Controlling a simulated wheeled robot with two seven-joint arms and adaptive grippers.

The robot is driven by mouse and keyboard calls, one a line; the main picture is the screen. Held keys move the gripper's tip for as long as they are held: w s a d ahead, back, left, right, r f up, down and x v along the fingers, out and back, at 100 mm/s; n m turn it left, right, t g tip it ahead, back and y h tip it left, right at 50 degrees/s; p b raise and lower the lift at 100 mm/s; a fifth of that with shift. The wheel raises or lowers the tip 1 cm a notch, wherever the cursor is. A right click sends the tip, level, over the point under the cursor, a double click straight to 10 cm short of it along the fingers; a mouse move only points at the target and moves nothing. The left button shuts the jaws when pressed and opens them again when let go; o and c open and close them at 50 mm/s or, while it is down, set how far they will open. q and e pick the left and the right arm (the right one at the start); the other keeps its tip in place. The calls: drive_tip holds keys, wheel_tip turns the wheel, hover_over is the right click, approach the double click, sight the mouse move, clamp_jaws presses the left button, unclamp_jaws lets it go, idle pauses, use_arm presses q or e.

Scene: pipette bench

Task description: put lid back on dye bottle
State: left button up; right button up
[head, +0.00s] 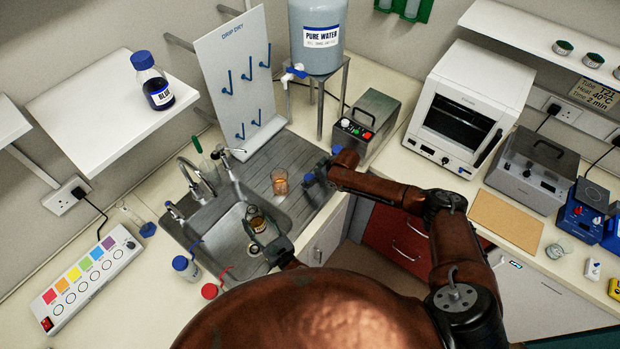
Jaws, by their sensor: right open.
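A dye bottle (154,86) labelled BLUE, holding dark liquid, stands upright on the white shelf at left. A blue lid (143,60) sits on its neck. A small amber bottle (257,221) with a pale label is over the sink, beside my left gripper (272,246), which is partly hidden by my own body; whether its fingers grip the bottle is unclear. My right gripper (321,168) is open and empty above the draining board's right edge. No loose lid can be made out clearly.
A glass (280,182) with orange contents stands on the draining board (296,156). The drip-dry rack (233,75), tap (197,180) and water tank (318,40) stand around the sink. Blue-capped (186,268) and red-capped (209,291) bottles are on the front counter.

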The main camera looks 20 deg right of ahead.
drive_tip(key=shift+w+a+f, duration=0.15)
drive_tip(key=shift+w+f, duration=0.15)
drive_tip(key=shift+f, duration=0.15)
drive_tip(key=shift+s, duration=0.1)
drive_tip(key=shift+r, duration=0.1)
drive_tip(key=shift+c, duration=0.5)
drive_tip(key=c, duration=0.8)
